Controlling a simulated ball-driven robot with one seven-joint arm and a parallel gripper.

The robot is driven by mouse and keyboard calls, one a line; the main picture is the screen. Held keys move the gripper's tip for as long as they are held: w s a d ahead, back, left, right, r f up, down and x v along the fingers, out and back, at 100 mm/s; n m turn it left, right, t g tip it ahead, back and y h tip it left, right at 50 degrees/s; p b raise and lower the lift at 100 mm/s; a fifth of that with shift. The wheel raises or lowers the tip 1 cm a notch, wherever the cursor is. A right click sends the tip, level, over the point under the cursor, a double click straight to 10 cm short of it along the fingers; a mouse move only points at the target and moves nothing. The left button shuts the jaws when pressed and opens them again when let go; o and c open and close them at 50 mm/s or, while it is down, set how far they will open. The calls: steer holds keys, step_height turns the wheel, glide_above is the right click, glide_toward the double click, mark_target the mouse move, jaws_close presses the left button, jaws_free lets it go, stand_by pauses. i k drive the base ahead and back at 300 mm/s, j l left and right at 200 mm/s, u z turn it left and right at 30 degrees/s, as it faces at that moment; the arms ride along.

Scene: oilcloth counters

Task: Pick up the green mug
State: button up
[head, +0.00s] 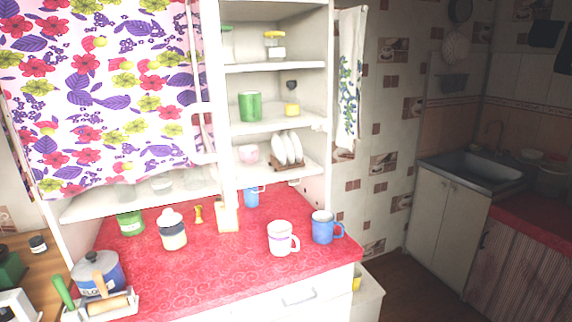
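A plain green mug-like vessel (250,106) stands upright on the middle open shelf, left of a small yellow jar; I cannot make out a handle on it. Another green container (130,223) stands at the back left of the red counter, with a pale marking on its side; I cannot tell if it is a mug. My gripper is not in view, and nothing is seen touching either green thing.
The red counter (215,284) holds a white mug (282,238), a blue mug (323,227), a lidded jar (172,231) and a canister (97,272). A flowered curtain (100,90) covers the left shelves. Plates (288,149) stand on the lower shelf. Dark floor is open at right.

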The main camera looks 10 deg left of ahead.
mark_target(249, 102)
steer(key=i+l+u, duration=0.1)
steer(key=i, duration=0.35)
steer(key=i+l+u, duration=0.1)
steer(key=i, duration=0.4)
steer(key=i+l+u, duration=0.1)
steer(key=i+l, duration=0.15)
steer(key=i, duration=0.2)
steer(key=i+l, duration=0.25)
steer(key=i, duration=0.2)
steer(key=i+l+u, duration=0.15)
steer(key=i, duration=0.3)
